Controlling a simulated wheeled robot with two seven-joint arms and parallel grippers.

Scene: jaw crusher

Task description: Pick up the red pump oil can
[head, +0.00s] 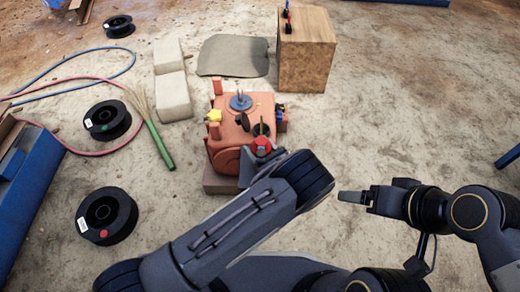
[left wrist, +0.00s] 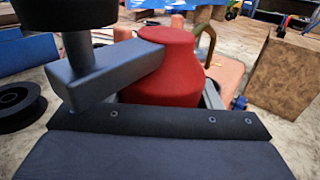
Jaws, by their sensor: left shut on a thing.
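The red pump oil can (head: 262,144) is in the middle of the head view, at the near side of the orange machine. In the left wrist view the red can (left wrist: 168,65) stands upright, large and close, with its lower part hidden. My left gripper (head: 261,155) is shut on the can; a grey finger (left wrist: 110,72) lies against its left side in the left wrist view. Part of the can is hidden by my left arm in the head view. My right gripper (head: 372,197) is away to the right over bare floor, seen side-on, so its opening is unclear.
The orange machine (head: 228,136) stands just behind the can. A wooden box (head: 306,62) is at the back. Black spools (head: 107,118), a green-handled broom (head: 160,145) and pale blocks (head: 172,96) lie left. Floor on the right is mostly clear.

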